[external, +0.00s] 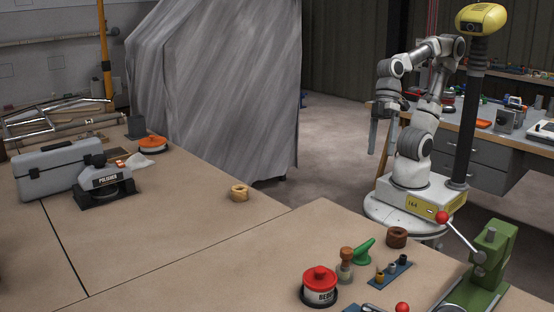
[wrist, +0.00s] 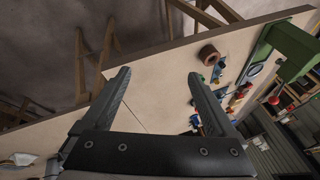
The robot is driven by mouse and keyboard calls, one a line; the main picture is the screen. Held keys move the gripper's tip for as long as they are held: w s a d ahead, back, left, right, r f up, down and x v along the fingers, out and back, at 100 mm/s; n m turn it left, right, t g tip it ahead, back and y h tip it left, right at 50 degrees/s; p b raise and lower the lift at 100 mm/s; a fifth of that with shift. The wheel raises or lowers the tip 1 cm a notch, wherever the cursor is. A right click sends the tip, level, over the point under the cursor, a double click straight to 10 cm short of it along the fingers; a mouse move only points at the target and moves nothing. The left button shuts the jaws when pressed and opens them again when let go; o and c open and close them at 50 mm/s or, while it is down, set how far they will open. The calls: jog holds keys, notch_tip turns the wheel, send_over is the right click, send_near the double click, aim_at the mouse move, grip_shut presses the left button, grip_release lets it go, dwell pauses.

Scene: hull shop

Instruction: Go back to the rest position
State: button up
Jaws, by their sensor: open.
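My gripper (external: 383,128) hangs from my folded arm above my base, at the right in the external view, with its fingers pointing down. It is clear of the tables and holds nothing. In the wrist view my gripper (wrist: 158,78) shows two dark fingers spread wide apart, with only the bare tabletop seen between them.
The wooden worktable (external: 180,255) fills the foreground. Near its right side are a brown ring (external: 396,237), a red-lidded tin (external: 319,287) and a green press (external: 485,265). A grey drawer bench (external: 478,156) stands behind me. Grey sheeting (external: 215,90) hangs at the back.

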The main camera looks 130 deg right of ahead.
jog(key=s+d+r+n+h+p, duration=0.1)
jog(key=r+p, duration=0.9)
jog(key=s+d+r+n+t+h+p, duration=0.1)
jog(key=s+r+n+p, duration=0.1)
jog(key=r+p, duration=0.8)
jog(key=shift+s+d+r+p, duration=0.15)
jog(key=shift+d+r+p, duration=0.25)
jog(key=shift+p, duration=0.1)
